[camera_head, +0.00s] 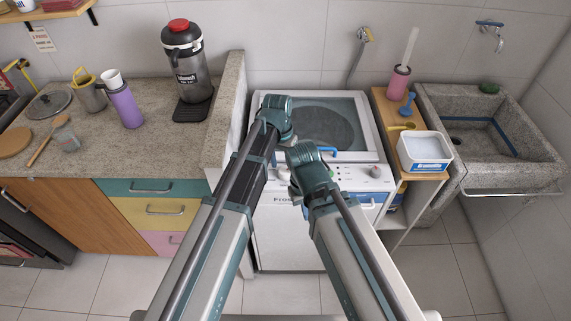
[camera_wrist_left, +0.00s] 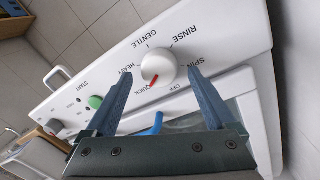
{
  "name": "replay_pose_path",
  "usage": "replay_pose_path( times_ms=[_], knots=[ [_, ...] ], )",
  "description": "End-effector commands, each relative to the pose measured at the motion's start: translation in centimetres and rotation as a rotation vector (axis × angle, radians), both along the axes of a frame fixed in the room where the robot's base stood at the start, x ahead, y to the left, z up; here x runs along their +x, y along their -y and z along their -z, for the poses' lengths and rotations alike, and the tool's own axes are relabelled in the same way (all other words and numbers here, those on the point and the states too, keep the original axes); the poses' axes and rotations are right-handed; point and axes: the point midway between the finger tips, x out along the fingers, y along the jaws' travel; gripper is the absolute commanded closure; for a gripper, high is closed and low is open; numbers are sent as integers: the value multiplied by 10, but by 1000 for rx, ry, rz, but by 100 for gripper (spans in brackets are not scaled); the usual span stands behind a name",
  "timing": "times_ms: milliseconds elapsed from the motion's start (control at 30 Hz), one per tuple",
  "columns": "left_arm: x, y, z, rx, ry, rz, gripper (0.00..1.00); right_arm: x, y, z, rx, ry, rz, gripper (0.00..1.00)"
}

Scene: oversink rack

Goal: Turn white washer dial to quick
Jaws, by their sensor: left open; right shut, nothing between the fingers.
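The white washer dial (camera_wrist_left: 158,68) sits on the washer's control panel in the left wrist view. Its red pointer (camera_wrist_left: 154,80) points down toward the word QUICK, which is partly covered by the dial area. HEAVY, GENTLE, RINSE, SPIN and OFF surround it. My left gripper (camera_wrist_left: 157,75) is open, one finger on each side of the dial; contact cannot be told. In the head view my left gripper (camera_head: 288,143) is over the washer's front panel, and my arms hide the dial. My right gripper (camera_head: 296,190) is shut and empty, low in front of the white washer (camera_head: 285,235).
A green start button (camera_wrist_left: 95,102) and another knob (camera_wrist_left: 54,126) are on the same panel. A blue handle (camera_head: 320,150) is at the lid's front edge. A stone wall (camera_head: 225,120) stands left of the washer; a wooden shelf with a white tub (camera_head: 425,150) stands right.

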Motion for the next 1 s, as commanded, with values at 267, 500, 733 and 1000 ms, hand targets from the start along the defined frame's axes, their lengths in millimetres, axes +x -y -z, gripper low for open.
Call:
replay_pose_path(
  times_ms=[267, 500, 733, 1000],
  knots=[
    [2, -3, -41, 0, 0, -1, 11, 0, 0, -41, 0, 0, 0, 100],
    [3, -7, -79, 0, 0, -1, 11, 0, 0, -79, 0, 0, 0, 100],
    [5, -10, -113, 0, 0, 0, 11, 0, 0, -113, 0, 0, -1, 100],
    [6, -11, -129, 0, 0, 1, 11, 0, 0, -129, 0, 0, -2, 100]
  ],
)
